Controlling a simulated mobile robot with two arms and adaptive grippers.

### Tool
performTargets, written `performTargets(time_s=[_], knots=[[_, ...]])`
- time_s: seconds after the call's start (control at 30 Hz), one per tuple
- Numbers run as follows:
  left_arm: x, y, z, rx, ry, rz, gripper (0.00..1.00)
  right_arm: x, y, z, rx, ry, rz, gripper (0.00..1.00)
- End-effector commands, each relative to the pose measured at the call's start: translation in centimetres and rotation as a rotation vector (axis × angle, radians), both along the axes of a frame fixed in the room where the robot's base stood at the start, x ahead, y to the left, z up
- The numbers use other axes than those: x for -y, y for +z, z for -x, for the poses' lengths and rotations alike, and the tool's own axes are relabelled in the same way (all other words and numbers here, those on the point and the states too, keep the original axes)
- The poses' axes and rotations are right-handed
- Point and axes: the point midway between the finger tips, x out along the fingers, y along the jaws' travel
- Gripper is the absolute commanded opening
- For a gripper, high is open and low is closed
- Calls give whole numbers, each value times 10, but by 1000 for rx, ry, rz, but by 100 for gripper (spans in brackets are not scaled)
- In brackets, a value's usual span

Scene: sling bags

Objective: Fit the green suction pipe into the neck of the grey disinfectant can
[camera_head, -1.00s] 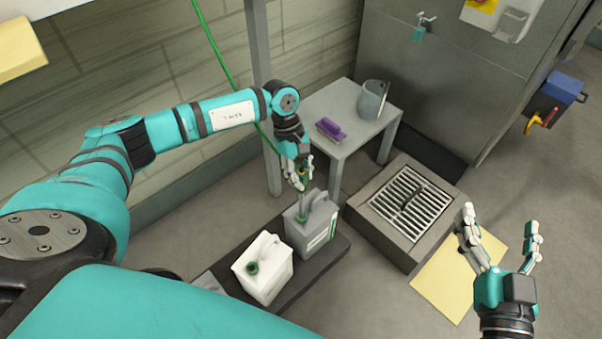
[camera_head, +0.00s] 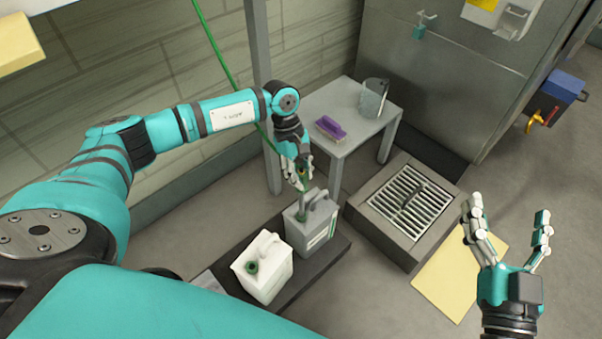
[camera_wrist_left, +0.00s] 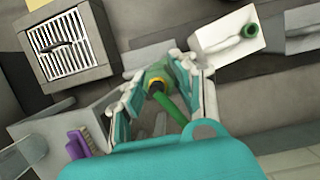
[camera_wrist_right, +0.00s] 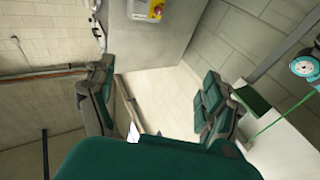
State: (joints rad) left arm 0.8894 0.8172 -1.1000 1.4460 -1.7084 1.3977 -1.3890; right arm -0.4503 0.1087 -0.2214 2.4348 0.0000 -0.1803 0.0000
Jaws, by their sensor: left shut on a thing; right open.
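The grey disinfectant can (camera_head: 318,232) stands upright on a dark low platform, its handle towards the right. My left gripper (camera_head: 301,178) is just above its left top and shut on the green suction pipe (camera_wrist_left: 172,107). The pipe's lower part runs down to the can's top at the neck; I cannot tell whether its end is inside or only over it.
A white can (camera_head: 262,277) with a green cap stands close left of the grey can. The dark platform (camera_head: 322,268) carries both. A grey table (camera_head: 350,120) behind holds a purple brush (camera_head: 330,128) and a jug (camera_head: 374,97). A floor grate (camera_head: 411,200) lies right.

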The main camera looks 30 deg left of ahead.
Motion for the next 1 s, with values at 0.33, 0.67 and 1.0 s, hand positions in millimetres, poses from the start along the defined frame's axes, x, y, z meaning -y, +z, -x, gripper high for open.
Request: performTargets(time_s=[0.33, 0.67, 1.0], knots=[[0, -3, 0, 0, 0, 0, 0, -1, 8, 2, 49, 3, -14, 86], [0, -6, 0, 0, 0, 0, 0, -2, 17, 4, 98, 6, -26, 86], [0, -8, 0, 0, 0, 0, 0, -2, 25, 7, 145, 9, -40, 86]])
